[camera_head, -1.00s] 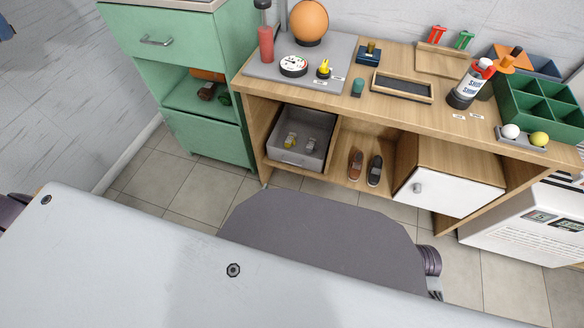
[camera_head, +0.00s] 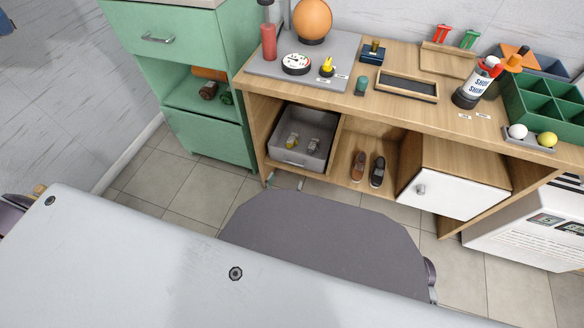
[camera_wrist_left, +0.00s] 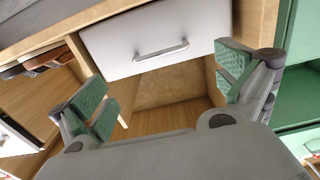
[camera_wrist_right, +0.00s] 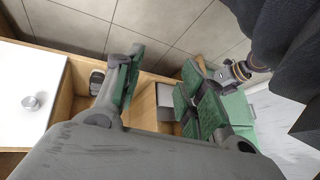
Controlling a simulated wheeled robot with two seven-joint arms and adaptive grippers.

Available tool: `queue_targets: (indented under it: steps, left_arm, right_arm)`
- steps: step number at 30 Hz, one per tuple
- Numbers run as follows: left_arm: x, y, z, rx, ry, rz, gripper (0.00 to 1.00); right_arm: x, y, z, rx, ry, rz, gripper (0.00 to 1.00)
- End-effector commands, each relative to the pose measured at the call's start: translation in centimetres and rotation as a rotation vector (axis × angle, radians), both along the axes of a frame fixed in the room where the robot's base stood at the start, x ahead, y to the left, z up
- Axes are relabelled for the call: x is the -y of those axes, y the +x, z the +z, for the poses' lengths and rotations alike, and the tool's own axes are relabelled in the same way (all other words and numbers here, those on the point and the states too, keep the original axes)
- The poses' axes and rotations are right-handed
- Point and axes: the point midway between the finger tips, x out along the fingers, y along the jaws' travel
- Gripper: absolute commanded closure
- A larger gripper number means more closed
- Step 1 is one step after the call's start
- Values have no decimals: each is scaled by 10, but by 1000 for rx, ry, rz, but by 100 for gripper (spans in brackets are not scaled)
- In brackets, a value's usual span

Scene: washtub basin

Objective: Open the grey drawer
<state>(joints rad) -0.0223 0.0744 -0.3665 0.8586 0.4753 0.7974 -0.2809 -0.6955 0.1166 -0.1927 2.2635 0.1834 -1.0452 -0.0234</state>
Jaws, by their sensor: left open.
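The grey drawer (camera_head: 297,159) sits in the left bay of the wooden bench in the head view, and its inside shows from above with small objects in it. In the left wrist view its pale front (camera_wrist_left: 115,43) has a bar handle (camera_wrist_left: 160,52). My left gripper (camera_head: 285,182) shows only as small fingertips just below the drawer front. In the left wrist view it (camera_wrist_left: 163,88) is open and empty, its fingers apart on either side of the handle. My right gripper (camera_wrist_right: 160,72) is open and empty in the right wrist view; the head view does not show it.
A green cabinet (camera_head: 207,138) stands left of the bench. Shoes (camera_head: 367,168) rest in the middle bay, beside a white door (camera_head: 452,193) with a knob. The bench top carries a bottle (camera_head: 476,86), an orange ball (camera_head: 312,19) and a green divided bin (camera_head: 545,108).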

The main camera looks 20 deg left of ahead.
Motion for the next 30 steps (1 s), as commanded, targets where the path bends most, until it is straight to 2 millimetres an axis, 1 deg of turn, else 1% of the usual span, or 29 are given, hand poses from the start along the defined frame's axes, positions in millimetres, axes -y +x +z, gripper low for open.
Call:
queue_targets:
  steps: [1,12,18,24,30]
  left_arm:
    - [0,7,-1,1,0,0,0]
    - [2,48,-1,1,0,0,0]
    - [2,67,-1,1,-1,1,0]
    - [3,78,0,0,-1,0,0]
    - [3,80,0,0,-1,0,0]
  right_arm:
    - [-1,0,-6,5,5,-2,60]
    - [-6,2,-35,50,52,-29,60]
    - [-8,3,-45,67,69,-36,60]
    - [-9,3,-49,74,76,-37,60]
    - [-9,3,-49,76,78,-36,60]
